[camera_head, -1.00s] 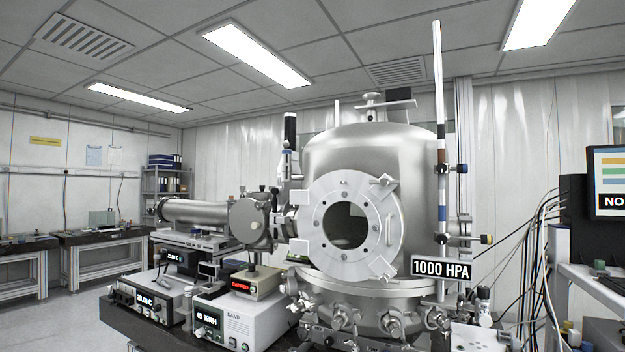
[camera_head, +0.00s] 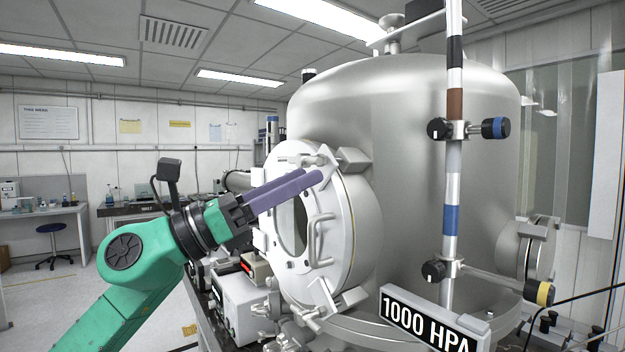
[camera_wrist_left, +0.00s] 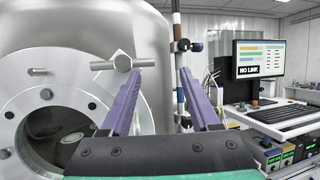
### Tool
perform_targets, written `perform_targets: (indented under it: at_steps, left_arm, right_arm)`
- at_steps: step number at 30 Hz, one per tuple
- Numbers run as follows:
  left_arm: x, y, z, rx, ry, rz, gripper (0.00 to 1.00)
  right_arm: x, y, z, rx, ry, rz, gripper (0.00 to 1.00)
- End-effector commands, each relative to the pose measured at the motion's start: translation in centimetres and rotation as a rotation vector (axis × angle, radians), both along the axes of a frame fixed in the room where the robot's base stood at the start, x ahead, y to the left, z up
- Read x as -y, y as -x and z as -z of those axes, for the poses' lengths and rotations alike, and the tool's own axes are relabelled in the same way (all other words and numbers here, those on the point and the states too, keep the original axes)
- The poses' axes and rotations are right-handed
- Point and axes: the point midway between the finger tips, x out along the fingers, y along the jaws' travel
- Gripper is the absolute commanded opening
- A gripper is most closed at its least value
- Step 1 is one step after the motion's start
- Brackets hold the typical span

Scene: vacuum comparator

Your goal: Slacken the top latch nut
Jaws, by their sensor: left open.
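The top latch nut (camera_head: 318,160) is a small silver part on the upper edge of the round chamber door (camera_head: 342,222). In the left wrist view the top latch nut (camera_wrist_left: 124,62) shows as a pale T-shaped piece near the tip of the left-hand finger. My left gripper (camera_head: 312,176) is open, with two purple fingers reaching across the door face toward the latch. In the left wrist view my left gripper (camera_wrist_left: 159,72) has nothing visible between its fingertips. I cannot tell whether a finger touches the nut. My right gripper is not in view.
The large steel chamber (camera_head: 415,150) fills the middle right. A striped vertical post (camera_head: 453,180) with clamp knobs stands in front of it. A pressure sign (camera_head: 428,322) is at the lower right. A door handle (camera_head: 320,240) and a lower latch (camera_head: 325,300) sit below.

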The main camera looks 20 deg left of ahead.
Motion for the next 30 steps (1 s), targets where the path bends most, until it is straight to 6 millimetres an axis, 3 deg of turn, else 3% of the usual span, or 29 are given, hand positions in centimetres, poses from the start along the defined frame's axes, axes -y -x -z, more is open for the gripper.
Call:
perform_targets:
  at_steps: [1, 4, 7, 10, 14, 24, 30]
  left_arm:
    - [-1.0, 1.2, -1.4, 0.096, -0.186, -0.073, 0.62]
    - [-4.4, 2.8, -2.4, 0.201, -0.522, -0.228, 0.62]
    - [-7.5, 3.8, -2.7, 0.223, -0.7, -0.327, 0.62]
    - [-8.4, 4.0, -2.8, 0.223, -0.759, -0.357, 0.62]
    - [-7.1, 2.5, -3.0, 0.222, -0.76, -0.352, 0.62]
    - [-1.2, -4.4, -3.2, 0.222, -0.755, -0.348, 0.62]
    - [0.6, -6.7, -2.8, 0.222, -0.754, -0.351, 0.62]
  right_arm:
    - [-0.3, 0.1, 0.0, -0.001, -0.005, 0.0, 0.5]
    - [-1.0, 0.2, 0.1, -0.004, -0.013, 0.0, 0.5]
    - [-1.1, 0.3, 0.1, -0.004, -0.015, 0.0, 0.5]
    - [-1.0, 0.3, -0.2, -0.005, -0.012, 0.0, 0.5]
    - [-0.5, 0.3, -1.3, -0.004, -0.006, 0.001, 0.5]
    - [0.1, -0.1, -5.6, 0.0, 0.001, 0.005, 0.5]
    - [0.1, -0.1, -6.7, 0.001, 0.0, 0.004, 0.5]
